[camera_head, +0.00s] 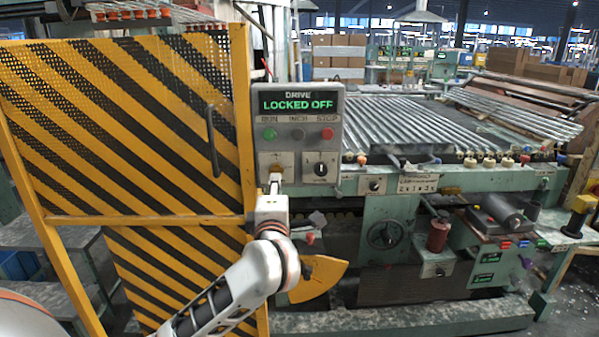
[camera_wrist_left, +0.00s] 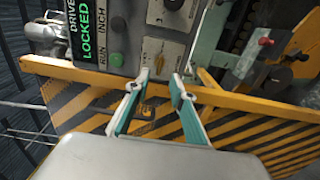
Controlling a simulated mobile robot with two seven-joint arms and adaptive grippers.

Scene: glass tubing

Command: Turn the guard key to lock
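The grey control box (camera_head: 298,132) has a display (camera_head: 296,104) reading "DRIVE LOCKED OFF" in green. The brass guard key (camera_head: 275,167) sits on its lower left panel, partly hidden by my left gripper in the head view. My left gripper (camera_head: 276,183) reaches it from below. In the wrist view, the key (camera_wrist_left: 160,62) shows just beyond and between the two fingertips of my left gripper (camera_wrist_left: 158,79), which are apart with a visible gap. Contact with the key is not visible. My right gripper is in neither view.
A yellow-and-black striped guard door (camera_head: 130,120) with a dark handle (camera_head: 212,140) stands left of the box. Right of the key is a black selector knob (camera_head: 320,169). Green, grey and red buttons sit above. A machine bed with glass tubes (camera_head: 420,125) extends right.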

